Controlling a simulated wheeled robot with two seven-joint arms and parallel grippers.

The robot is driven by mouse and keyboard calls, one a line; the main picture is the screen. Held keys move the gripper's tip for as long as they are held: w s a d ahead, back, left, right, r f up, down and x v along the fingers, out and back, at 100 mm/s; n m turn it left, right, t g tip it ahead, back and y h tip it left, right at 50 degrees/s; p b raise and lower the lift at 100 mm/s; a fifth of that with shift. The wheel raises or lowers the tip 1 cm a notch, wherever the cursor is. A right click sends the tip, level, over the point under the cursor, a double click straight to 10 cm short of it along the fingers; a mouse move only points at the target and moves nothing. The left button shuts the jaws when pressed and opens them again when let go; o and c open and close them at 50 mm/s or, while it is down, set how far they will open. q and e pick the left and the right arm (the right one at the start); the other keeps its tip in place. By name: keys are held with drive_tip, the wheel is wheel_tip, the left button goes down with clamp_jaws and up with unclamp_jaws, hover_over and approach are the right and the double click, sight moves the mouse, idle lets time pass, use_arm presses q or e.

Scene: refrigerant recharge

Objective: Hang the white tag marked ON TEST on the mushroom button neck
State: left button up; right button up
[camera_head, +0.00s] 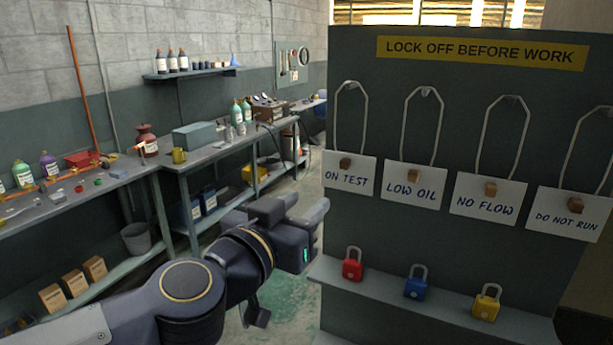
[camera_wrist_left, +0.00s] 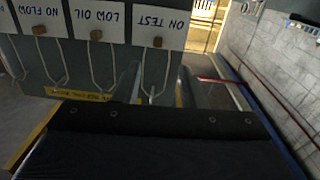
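The white ON TEST tag (camera_head: 350,183) hangs by its wire loop from a hook at the left of the dark board, with a small brown block at its top edge. It also shows upside down in the left wrist view (camera_wrist_left: 164,25). My left gripper (camera_head: 292,208) is in front of and to the lower left of this tag, apart from it in the head view. In the left wrist view its two fingers (camera_wrist_left: 160,88) stand apart, with nothing held between them; the tag's loop shows beyond them. The mushroom button is not in view. My right gripper is not in view.
Tags LOW OIL (camera_head: 410,185), NO FLOW (camera_head: 487,195) and DO NOT RUN (camera_head: 568,216) hang to the right. Red (camera_head: 352,268), blue (camera_head: 415,287) and yellow (camera_head: 486,307) padlocks stand on the ledge below. A cluttered workbench (camera_head: 215,152) runs along the left wall.

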use_arm(q)
drive_tip(key=d+r, duration=0.1)
drive_tip(key=b, duration=0.3)
approach(343, 166)
drive_tip(key=x, duration=0.3)
drive_tip(key=shift+y, duration=0.4)
drive_tip(key=p+x, duration=0.1)
drive_tip(key=x, duration=0.3)
drive_tip(key=shift+w+d+r, duration=0.15)
drive_tip(key=shift+w+d, duration=0.4)
drive_tip(key=shift+w, duration=0.35)
clamp_jaws()
wheel_tip(343, 166, up, 3)
drive_tip(key=p, duration=0.4)
drive_tip(key=shift+p, duration=0.3)
drive_tip(key=shift+s, duration=0.1)
